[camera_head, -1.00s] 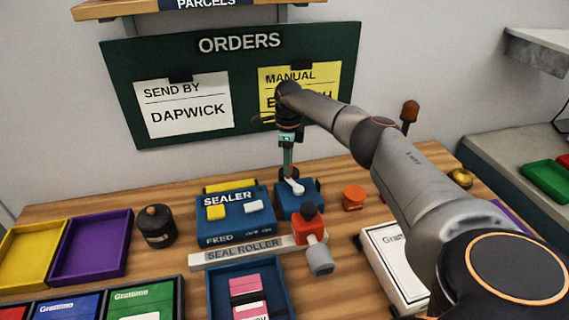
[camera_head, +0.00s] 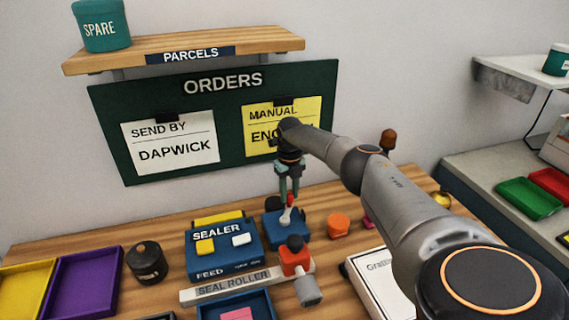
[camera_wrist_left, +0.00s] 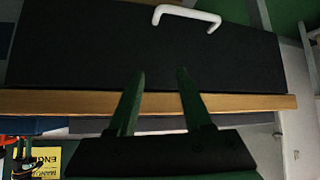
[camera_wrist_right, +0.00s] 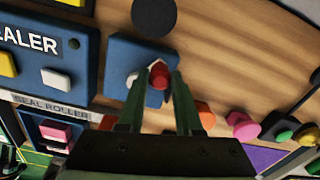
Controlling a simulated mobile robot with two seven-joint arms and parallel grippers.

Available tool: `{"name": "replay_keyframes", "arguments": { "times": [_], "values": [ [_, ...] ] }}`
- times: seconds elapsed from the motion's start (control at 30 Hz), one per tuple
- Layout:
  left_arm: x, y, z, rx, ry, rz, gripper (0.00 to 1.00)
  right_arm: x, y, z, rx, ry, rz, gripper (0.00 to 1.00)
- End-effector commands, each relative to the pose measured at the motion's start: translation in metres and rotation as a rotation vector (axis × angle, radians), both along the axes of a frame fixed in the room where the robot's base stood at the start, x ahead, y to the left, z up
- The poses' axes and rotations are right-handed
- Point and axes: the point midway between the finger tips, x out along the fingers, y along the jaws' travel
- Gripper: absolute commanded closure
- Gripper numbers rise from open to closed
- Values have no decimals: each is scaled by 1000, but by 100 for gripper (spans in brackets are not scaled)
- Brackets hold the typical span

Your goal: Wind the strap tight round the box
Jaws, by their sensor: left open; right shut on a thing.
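My right gripper (camera_head: 289,185) reaches down over a small blue device (camera_head: 302,234) beside the sealer. It is shut on the red-tipped lever (camera_head: 289,202), whose lower part is white. In the right wrist view the red tip (camera_wrist_right: 159,74) sits between the fingers. A pink box (camera_head: 238,314) lies in a blue tray (camera_head: 262,301), cut by the frame's lower edge; it also shows in the right wrist view (camera_wrist_right: 55,132). I cannot make out the strap. My left gripper (camera_wrist_left: 158,75) is open and empty before a dark panel, outside the head view.
The blue sealer (camera_head: 222,262) is left of the device, with the seal roller bar (camera_head: 225,285) in front. An orange knob (camera_head: 338,226) and a white box (camera_head: 378,283) are on the right. A black canister (camera_head: 147,262) and purple tray (camera_head: 82,285) are on the left.

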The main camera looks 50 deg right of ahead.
Motion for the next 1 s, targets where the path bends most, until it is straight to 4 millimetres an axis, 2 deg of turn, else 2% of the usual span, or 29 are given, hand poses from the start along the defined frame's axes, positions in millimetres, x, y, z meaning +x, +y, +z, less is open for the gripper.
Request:
{"name": "replay_keyframes", "arguments": {
  "times": [0.03,0.2,0.6,1.0],
  "values": [
    [0,0,6,0,0,0,50,-3,-3,4,-1,-1,-45,100],
    [0,0,11,0,0,0,50,-11,-6,2,-1,-1,-205,100],
    [0,0,12,0,0,0,50,-30,-8,1,-2,-2,-569,100],
    [0,0,12,0,0,0,50,-41,-5,1,-2,-2,-801,100]
  ]
}}
